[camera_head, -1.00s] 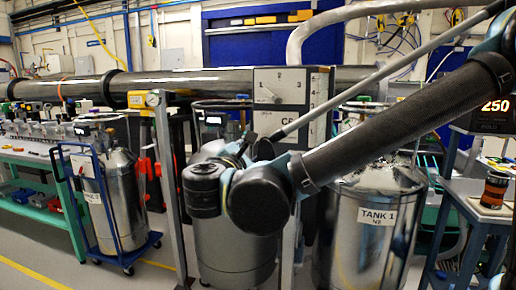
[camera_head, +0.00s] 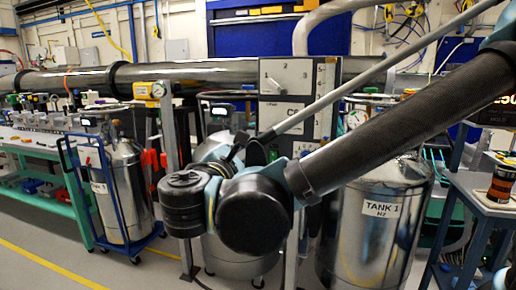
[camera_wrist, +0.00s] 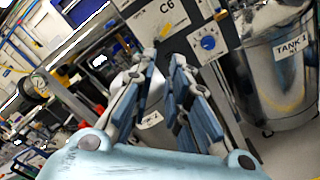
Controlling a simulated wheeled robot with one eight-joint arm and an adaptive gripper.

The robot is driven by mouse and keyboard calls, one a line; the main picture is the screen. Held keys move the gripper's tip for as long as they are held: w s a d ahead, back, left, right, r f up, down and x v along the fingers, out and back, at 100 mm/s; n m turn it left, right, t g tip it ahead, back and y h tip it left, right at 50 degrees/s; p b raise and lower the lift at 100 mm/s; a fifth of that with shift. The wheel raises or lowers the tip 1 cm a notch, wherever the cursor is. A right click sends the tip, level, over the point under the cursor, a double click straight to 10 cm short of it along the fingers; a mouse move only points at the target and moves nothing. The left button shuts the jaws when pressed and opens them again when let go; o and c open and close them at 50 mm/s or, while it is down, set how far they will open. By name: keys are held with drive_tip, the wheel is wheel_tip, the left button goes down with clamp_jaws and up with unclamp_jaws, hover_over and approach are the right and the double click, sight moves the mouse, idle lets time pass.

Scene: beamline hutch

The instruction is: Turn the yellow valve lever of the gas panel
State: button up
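The gas panel (camera_head: 300,77) is a grey upright plate with numbers and dials, behind my arm in the head view. Its lower part is partly covered by my arm. In the wrist view the panel (camera_wrist: 197,14) shows the label C6 and a blue dial (camera_wrist: 208,43). A small yellow piece (camera_wrist: 167,29), which looks like the valve lever, sits on the panel just beyond my fingertips. My gripper (camera_wrist: 165,62) has its two fingers apart with nothing visibly held between them. It appears short of the yellow piece. The gripper is hidden behind my arm in the head view.
A steel tank labelled TANK 1 (camera_head: 360,245) stands right of the panel, below my arm. Another tank on a blue cart (camera_head: 125,200) is at left. A post with a yellow gauge box (camera_head: 148,90) stands left of the panel. Floor at front left is clear.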

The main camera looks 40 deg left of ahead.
drive_tip(key=w+a+f+n, duration=0.1)
drive_tip(key=w+f+n, duration=0.1)
drive_tip(key=w, duration=0.1)
drive_tip(key=w+a+f+n, duration=0.1)
drive_tip(key=w+f+n, duration=0.1)
drive_tip(key=w, duration=0.2)
drive_tip(key=w+a+f+n+y, duration=0.1)
drive_tip(key=w+f+n, duration=0.1)
drive_tip(key=w, duration=0.1)
drive_tip(key=shift+w+t, duration=0.3)
drive_tip(key=shift+w, duration=0.1)
clamp_jaws()
drive_tip(key=w+d+f+n+y, duration=0.1)
drive_tip(key=w+f+n, duration=0.2)
drive_tip(key=w+n, duration=0.25)
drive_tip(key=w+f+n+y, duration=0.1)
drive_tip(key=w+f+n, duration=0.25)
drive_tip(key=w, duration=0.25)
drive_tip(key=w+a+r, duration=0.5)
drive_tip(key=w+r, duration=0.1)
drive_tip(key=w, duration=0.2)
drive_tip(key=shift+w+r+t, duration=0.35)
drive_tip(key=shift+r+t, duration=0.05)
drive_tip(key=shift+s+a, duration=0.1)
drive_tip(key=shift+a, duration=0.1)
drive_tip(key=shift+r, duration=0.1)
